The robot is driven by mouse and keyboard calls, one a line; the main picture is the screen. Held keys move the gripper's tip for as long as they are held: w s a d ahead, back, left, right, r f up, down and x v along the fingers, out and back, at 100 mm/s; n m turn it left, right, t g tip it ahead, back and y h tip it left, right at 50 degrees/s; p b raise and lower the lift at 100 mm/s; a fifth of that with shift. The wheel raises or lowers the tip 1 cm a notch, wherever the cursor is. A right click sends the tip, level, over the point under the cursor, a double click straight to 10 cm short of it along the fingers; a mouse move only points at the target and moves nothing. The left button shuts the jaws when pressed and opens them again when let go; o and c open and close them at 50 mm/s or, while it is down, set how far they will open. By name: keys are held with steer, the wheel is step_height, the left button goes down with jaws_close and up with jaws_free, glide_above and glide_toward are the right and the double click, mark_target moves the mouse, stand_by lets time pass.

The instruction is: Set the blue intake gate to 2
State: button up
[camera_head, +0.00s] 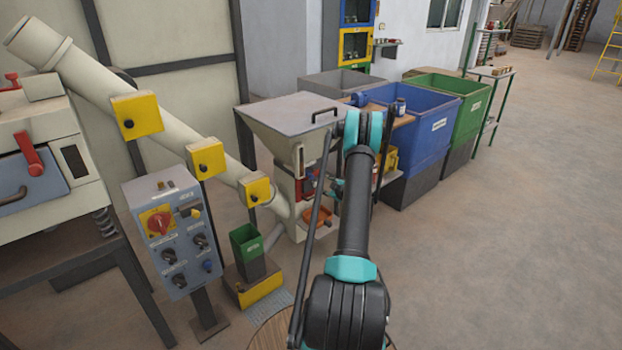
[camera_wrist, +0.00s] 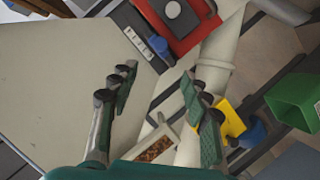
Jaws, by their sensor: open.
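In the wrist view, a small blue knob (camera_wrist: 160,45) sits at the right end of a dark plate with a white marked scale strip (camera_wrist: 139,41), on the beige machine. It looks like the blue intake gate's handle, but the marks are too small to read, so I cannot tell its setting. My gripper (camera_wrist: 158,86) is open and empty, its fingers spread on either side of the view, with the knob beyond and between them. In the head view, my arm covers part of the hopper machine (camera_head: 282,115), and the gripper and knob cannot be made out.
A pale pipe (camera_wrist: 217,55) runs alongside. A green bin (camera_wrist: 298,100) is at right. In the head view, a control box (camera_head: 170,230) stands left, blue (camera_head: 425,130) and green crates behind; floor at right is clear.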

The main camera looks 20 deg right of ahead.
mark_target(312, 177)
steer(key=x, duration=1.7)
steer(key=shift+a, duration=0.15)
steer(key=shift+c, duration=0.5)
jaws_close()
